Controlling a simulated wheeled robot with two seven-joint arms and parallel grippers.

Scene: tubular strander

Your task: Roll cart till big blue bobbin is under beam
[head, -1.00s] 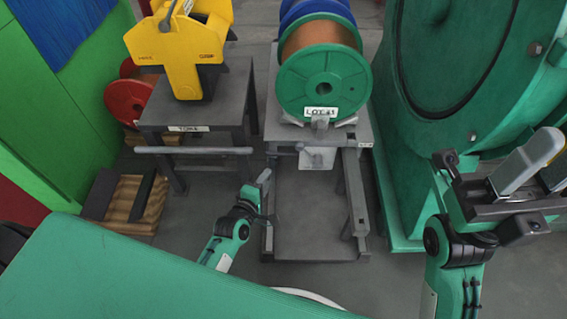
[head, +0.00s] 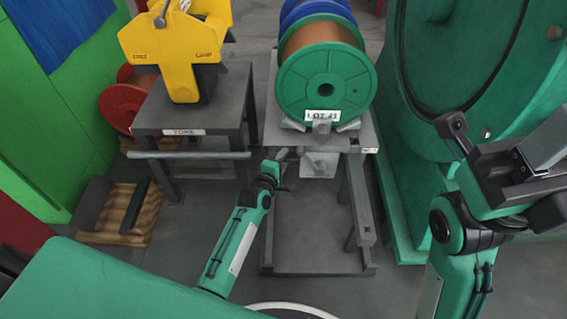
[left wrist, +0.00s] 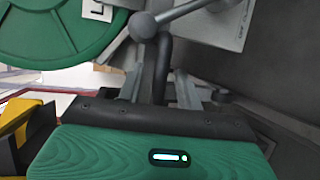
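The cart (head: 268,240) is a grey frame carrying a copper-wound bobbin with green flanges (head: 300,92), labelled LOT 41. Part of the big blue bobbin (head: 318,10) shows behind it, cut off by the top edge. No beam can be made out. My left gripper (head: 280,158) is at the cart's near left side by its handle bar (head: 330,149). In the left wrist view the bar (left wrist: 195,8) has a round end close to the fingers; whether they grip it is unclear. My right gripper (head: 510,160) is raised at the right, partly cut off, its opening unclear.
A yellow yoke (head: 180,50) stands on a grey table (head: 150,113) left of the cart. A large green machine housing (head: 430,200) stands close on the right. A wooden pallet (head: 145,210) and a red-flanged reel (head: 122,105) are at the left.

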